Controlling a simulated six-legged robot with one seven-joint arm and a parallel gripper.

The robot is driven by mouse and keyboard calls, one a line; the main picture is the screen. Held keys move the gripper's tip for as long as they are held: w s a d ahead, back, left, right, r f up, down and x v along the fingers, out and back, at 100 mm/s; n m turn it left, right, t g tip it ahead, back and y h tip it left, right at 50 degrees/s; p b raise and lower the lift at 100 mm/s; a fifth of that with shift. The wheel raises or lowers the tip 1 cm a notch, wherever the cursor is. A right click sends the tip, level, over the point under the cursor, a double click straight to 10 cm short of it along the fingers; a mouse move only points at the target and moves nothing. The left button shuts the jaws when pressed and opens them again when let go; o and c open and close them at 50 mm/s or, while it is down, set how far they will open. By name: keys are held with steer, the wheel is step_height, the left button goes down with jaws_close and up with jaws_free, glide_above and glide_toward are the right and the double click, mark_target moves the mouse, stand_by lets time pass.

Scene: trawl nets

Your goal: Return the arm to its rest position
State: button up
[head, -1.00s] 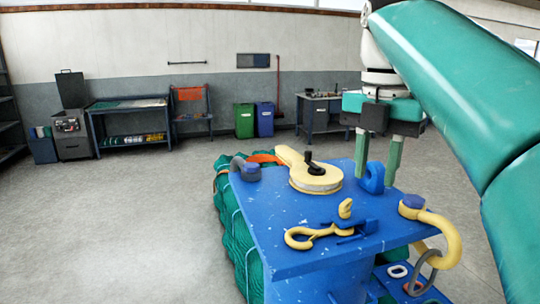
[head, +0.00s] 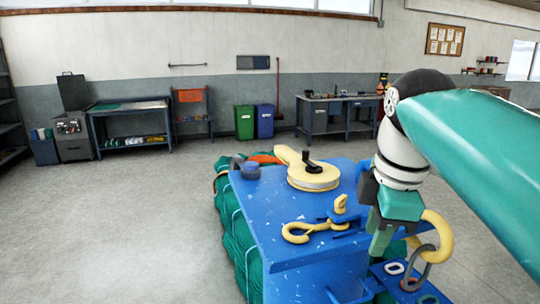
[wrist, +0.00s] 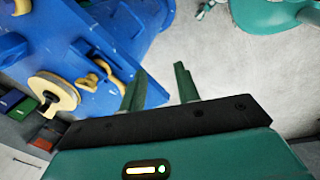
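My gripper (head: 382,236) hangs fingers down at the right side of the blue work stand (head: 275,232) in the head view. My arm reaches in from the right edge, with its wrist bent downward. In the wrist view the two green fingers of my gripper (wrist: 159,88) stand apart with nothing held between them. Grey floor and the stand's blue edge show behind the fingers. In the head view my gripper hides part of the stand's right side; I cannot tell whether it touches the stand.
The floor at left is clear.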

steer(key=s+f+m+t, duration=0.1)
steer(key=s+f+m, duration=0.2)
steer(key=f+m, duration=0.5)
steer(key=s+f+m+t, duration=0.2)
steer(key=s+f+m, duration=0.2)
steer(key=f+m, duration=0.4)
step_height(320, 180, down, 2)
steer(key=shift+s+a+f, duration=0.25)
steer(key=shift+a, duration=0.2)
